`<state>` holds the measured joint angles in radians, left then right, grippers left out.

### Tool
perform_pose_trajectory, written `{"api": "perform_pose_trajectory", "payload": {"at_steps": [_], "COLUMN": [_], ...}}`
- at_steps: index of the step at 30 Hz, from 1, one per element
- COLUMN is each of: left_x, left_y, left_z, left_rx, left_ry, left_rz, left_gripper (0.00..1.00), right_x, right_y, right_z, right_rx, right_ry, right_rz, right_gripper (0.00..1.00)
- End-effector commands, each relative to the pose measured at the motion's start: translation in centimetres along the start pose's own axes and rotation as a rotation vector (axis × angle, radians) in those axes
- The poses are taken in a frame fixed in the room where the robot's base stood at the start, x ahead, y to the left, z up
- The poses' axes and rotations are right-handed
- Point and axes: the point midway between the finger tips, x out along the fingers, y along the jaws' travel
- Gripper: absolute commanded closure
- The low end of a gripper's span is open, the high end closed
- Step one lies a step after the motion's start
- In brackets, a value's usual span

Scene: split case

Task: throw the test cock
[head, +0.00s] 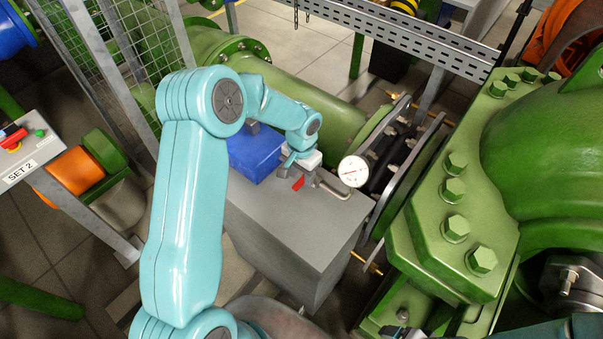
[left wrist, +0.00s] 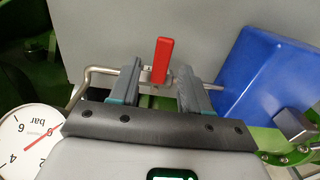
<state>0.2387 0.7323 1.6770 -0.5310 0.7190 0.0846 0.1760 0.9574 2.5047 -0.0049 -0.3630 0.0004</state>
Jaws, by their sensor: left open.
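The test cock has a red lever handle (head: 298,184) and sits on a thin bent steel pipe above a grey block. In the left wrist view the red lever (left wrist: 162,60) stands upright in the picture, between the two fingers. My left gripper (head: 291,170) is open around the lever, and its fingers (left wrist: 160,82) show a gap on each side of it. The pipe runs across behind the fingers. The lower part of the cock is hidden by the gripper body. Part of my right arm (head: 575,330) shows at the bottom right; its gripper cannot be made out clearly.
A round pressure gauge (head: 353,171) stands close right of the cock. A blue box (head: 254,152) is close left on the grey block (head: 290,230). A large green bolted flange (head: 455,220) fills the right. A perforated steel rail (head: 400,30) crosses behind.

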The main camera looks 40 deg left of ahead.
Motion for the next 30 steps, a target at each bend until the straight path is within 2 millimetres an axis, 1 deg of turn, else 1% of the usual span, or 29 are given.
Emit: {"api": "perform_pose_trajectory", "payload": {"at_steps": [3,6,13,14,15,17,18,25,30], "left_x": [1.0,1.4,1.5,1.5,1.5,1.5,1.5,1.5,1.6], "left_y": [0.0,-0.1,-0.1,-0.1,-0.1,-0.1,-0.1,-0.1,-0.1], "left_z": [0.0,-0.1,-0.1,-0.1,-0.1,-0.1,-0.1,-0.1,0.0], "left_rx": [0.000,-0.001,0.000,0.000,0.000,0.000,0.000,0.005,0.046], "left_ry": [-0.001,0.001,0.001,0.001,0.001,0.001,0.001,0.000,0.000], "left_rz": [0.001,0.000,0.000,0.000,0.000,0.000,0.000,0.000,0.000], "left_gripper": [0.53,0.53,0.53,0.60,0.73,0.92,1.00,1.00,1.00], "right_x": [-0.3,-0.3,-0.3,-0.3,-0.3,-0.3,-0.3,-0.2,0.1], "right_y": [-0.1,-0.1,-0.1,-0.1,-0.1,-0.1,-0.1,-0.1,0.0], "right_z": [0.0,0.0,0.0,0.0,0.0,0.0,0.0,0.0,0.0], "right_rx": [0.000,0.000,0.000,0.000,0.000,0.000,0.000,0.000,0.000], "right_ry": [0.000,0.000,0.000,0.000,0.000,0.000,0.000,0.000,0.000], "right_rz": [0.000,0.000,0.000,0.000,0.000,0.000,0.000,0.000,0.000], "right_gripper": [0.15,0.15,0.15,0.15,0.15,0.15,0.15,0.15,0.15]}}
